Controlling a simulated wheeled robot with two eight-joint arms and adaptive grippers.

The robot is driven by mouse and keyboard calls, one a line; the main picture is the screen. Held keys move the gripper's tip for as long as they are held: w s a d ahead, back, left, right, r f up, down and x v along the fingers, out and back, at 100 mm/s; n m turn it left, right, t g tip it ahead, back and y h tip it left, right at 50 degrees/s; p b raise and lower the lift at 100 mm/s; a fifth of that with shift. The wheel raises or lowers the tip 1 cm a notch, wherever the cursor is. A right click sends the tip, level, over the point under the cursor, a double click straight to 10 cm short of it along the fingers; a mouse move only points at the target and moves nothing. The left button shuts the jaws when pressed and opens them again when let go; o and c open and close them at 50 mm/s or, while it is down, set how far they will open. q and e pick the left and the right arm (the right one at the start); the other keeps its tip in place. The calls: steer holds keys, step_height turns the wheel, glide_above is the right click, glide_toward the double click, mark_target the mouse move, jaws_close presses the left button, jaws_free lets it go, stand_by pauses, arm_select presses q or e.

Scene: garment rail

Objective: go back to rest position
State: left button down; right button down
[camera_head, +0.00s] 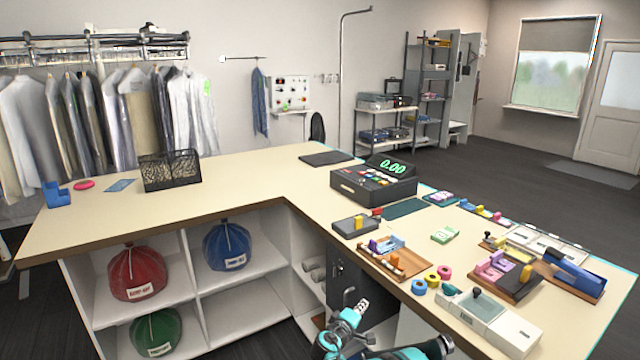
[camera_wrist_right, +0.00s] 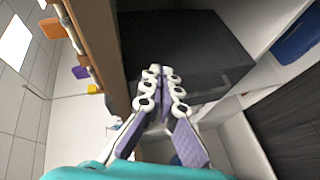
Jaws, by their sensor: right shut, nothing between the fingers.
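My right gripper (camera_head: 356,299) is at the bottom middle of the head view, in front of the counter's inner side. In the right wrist view my right gripper (camera_wrist_right: 160,72) points toward a black box-like cabinet (camera_wrist_right: 180,40) below the counter. Its fingers are closed together with nothing between them. The dark cabinet (camera_head: 346,277) also shows behind the gripper in the head view. Part of my teal right arm shows at the bottom edge. My left gripper is in neither view.
The L-shaped counter (camera_head: 240,180) carries a cash register (camera_head: 373,182), a black wire basket (camera_head: 170,170) and a wooden tray (camera_head: 395,262). A red bag (camera_head: 138,273) and a blue bag (camera_head: 227,247) sit in the shelves below. Hanging garments (camera_head: 100,120) line the left wall.

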steer(key=s+d+r+m+g+y, duration=0.1)
steer(key=s+d+r+m+g, duration=0.1)
steer(key=s+d+r, duration=0.5)
steer(key=s+r+m+g+y, duration=0.25)
steer(key=s+r, duration=0.25)
steer(key=s, duration=0.6)
steer(key=s+a+f+m+y, duration=0.1)
steer(key=s+m+y, duration=0.1)
steer(key=s, duration=1)
steer(key=s+a+f+m+g+y, duration=0.1)
steer(key=s+f+m+y, duration=0.1)
steer(key=s, duration=1.1)
steer(key=shift+s+a+m, duration=0.25)
steer(key=shift+a+m, duration=0.05)
steer(key=shift+m, duration=0.05)
